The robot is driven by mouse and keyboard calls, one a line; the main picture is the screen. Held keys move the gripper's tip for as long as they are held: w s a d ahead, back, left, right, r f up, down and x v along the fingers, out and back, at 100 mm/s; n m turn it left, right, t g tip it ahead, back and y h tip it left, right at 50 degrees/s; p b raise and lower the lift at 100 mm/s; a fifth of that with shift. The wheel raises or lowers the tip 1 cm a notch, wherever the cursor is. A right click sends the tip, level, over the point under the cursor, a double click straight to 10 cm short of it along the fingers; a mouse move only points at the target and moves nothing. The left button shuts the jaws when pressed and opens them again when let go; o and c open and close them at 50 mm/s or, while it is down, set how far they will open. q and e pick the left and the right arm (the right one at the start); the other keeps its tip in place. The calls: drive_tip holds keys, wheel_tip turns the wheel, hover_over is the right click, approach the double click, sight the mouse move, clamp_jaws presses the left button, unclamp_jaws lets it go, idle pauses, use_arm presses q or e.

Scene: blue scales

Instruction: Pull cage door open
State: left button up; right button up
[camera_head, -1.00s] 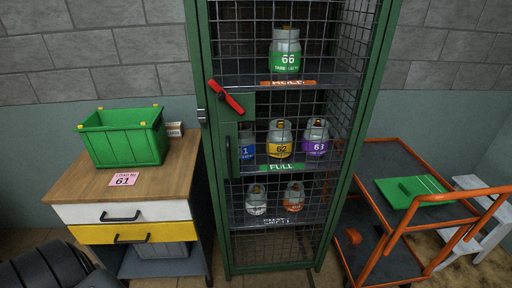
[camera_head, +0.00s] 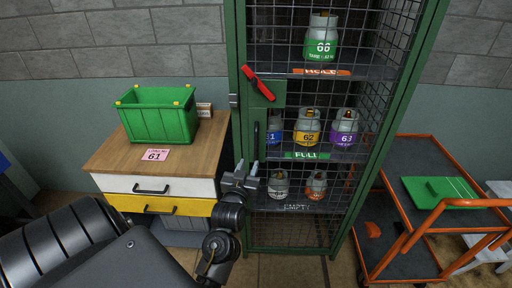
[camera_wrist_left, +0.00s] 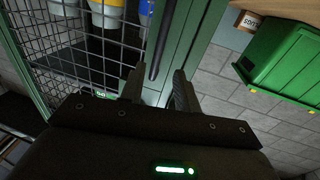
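The green cage (camera_head: 237,130) stands upright in the middle of the head view, with a mesh door that looks closed. A red lever (camera_head: 258,83) sits tilted across the door's left edge. Below it is a dark vertical handle (camera_head: 256,135), which also shows in the left wrist view (camera_wrist_left: 160,45). My left gripper (camera_head: 247,167) is open and empty, just below the handle in the head view. In the left wrist view its fingertips (camera_wrist_left: 158,80) point toward the handle, whose lower end lies between them in the picture. Contact cannot be told. My right gripper is out of view.
Gas cylinders (camera_head: 307,128) stand on the cage shelves. A wooden-topped drawer cabinet (camera_head: 112,155) with a green crate (camera_head: 160,122) stands close on the left. An orange-railed cart (camera_head: 405,240) stands on the right. Some floor shows before the cage.

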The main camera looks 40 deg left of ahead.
sight(256, 148)
use_arm(q)
drive_tip(key=p+x, duration=0.2)
drive_tip(key=x, duration=0.7)
drive_tip(key=shift+w+f, duration=0.1)
drive_tip(key=shift+x, duration=0.9)
drive_tip(key=shift+f, duration=0.1)
clamp_jaws()
